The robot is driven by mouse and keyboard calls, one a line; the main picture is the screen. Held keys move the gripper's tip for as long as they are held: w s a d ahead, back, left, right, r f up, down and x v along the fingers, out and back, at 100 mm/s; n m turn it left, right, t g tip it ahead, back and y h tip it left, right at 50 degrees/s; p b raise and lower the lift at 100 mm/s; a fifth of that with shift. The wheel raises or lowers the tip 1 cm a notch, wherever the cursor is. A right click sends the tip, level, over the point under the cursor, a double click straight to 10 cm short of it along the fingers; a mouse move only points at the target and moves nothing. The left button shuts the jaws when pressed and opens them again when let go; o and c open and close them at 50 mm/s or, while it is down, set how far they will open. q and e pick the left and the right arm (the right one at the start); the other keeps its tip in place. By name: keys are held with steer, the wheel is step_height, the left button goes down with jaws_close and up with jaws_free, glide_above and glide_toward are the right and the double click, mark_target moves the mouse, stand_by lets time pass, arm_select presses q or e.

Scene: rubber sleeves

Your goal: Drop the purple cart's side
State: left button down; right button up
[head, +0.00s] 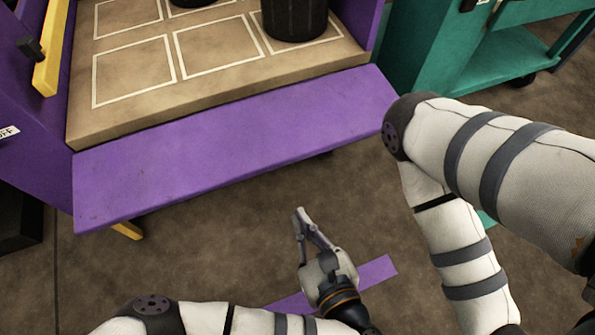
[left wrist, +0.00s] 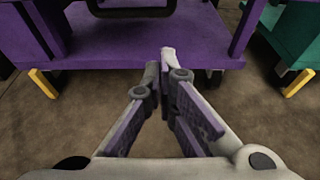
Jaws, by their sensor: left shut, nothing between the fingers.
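The purple cart stands ahead; its tan deck (head: 130,120) carries white-outlined squares and black cylinders (head: 294,18). Its purple side panel (head: 230,150) lies along the deck's front edge, folded down off it, so the deck is open towards me. I cannot tell its exact tilt. My left gripper (head: 300,217) is shut and empty, in front of the panel and apart from it in the picture. In the left wrist view the shut fingertips (left wrist: 164,58) point towards the cart's purple lower part (left wrist: 110,40). My right gripper is out of view.
A yellow bar (head: 52,45) with a black knob (head: 29,47) is on the cart's left end. A teal cart (head: 505,60) stands at the right. A purple strip (head: 377,270) lies on the brown floor near my left gripper. My right arm fills the right side.

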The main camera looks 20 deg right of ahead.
mark_target(280, 167)
arm_select(q)
steer(key=w+r, duration=0.1)
steer(key=w, duration=0.7)
steer(key=shift+w+a, duration=0.25)
steer(key=shift+w, duration=0.05)
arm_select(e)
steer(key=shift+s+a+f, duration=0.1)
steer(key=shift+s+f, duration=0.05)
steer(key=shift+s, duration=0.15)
arm_select(q)
steer(key=shift+r, duration=0.1)
step_height(280, 167, up, 4)
steer(key=g+p, duration=0.2)
steer(key=p, duration=0.3)
steer(key=shift+s+r, duration=0.15)
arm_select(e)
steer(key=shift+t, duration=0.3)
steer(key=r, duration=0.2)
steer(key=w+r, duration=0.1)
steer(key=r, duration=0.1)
arm_select(q)
steer(key=shift+f, duration=0.2)
